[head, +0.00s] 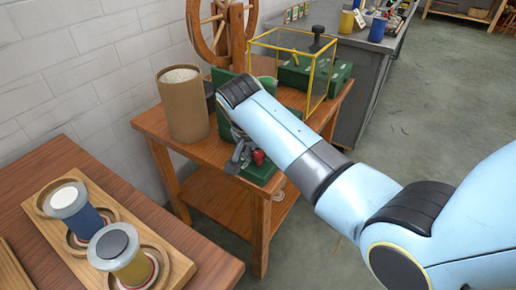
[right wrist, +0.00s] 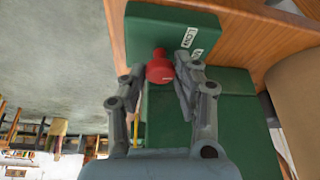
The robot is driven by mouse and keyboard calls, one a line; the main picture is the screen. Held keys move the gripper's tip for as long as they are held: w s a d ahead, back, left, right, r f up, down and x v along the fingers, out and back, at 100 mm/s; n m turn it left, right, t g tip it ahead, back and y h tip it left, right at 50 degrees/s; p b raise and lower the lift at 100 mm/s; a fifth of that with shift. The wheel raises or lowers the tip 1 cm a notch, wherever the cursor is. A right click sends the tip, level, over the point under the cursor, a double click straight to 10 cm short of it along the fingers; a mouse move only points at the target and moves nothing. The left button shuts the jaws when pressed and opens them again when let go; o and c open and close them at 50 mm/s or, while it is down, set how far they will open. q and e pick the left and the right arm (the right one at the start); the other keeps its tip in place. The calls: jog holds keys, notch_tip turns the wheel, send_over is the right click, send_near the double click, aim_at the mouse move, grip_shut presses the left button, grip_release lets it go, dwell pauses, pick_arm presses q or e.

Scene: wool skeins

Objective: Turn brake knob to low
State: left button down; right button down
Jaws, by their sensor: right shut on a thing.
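The brake knob (right wrist: 160,68) is red and sits on a green base (right wrist: 168,22) that carries white labels, one of which (right wrist: 190,37) seems to read LOW. The knob also shows in the head view (head: 258,157), small and partly covered. My right gripper (right wrist: 160,80) has its grey fingers on both sides of the knob and is shut on it. In the head view my right gripper (head: 243,158) is at the front of the wooden stand, partly hidden by my arm. My left gripper is not in view.
A brown cylinder (head: 184,108) stands left of the green device on the wooden stand (head: 160,127). A yellow wire frame (head: 318,72) and a wooden wheel (head: 208,30) are behind. A wooden tray (head: 60,228) with two spools lies at lower left.

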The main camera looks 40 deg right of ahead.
jog(key=n+p, duration=0.2)
jog(key=n+t+y+p, duration=0.1)
jog(key=n+p, duration=0.1)
jog(key=p, duration=0.1)
jog(key=n+p, duration=0.1)
jog(key=p, duration=0.1)
jog(key=shift+s+d+r+n+y, duration=0.1)
jog(key=shift+r+n+y, duration=0.15)
jog(key=shift+n+y, duration=0.15)
jog(key=n+p, duration=0.2)
jog(key=shift+d+f+n+t+y, duration=0.1)
jog(key=shift+n+t+y, duration=0.2)
jog(key=shift+t+y, duration=0.1)
jog(key=shift+f+n+y+p, duration=0.15)
jog(key=shift+n+y+p, duration=0.55)
jog(key=shift+n, duration=0.7)
jog(key=c, duration=1)
grip_release()
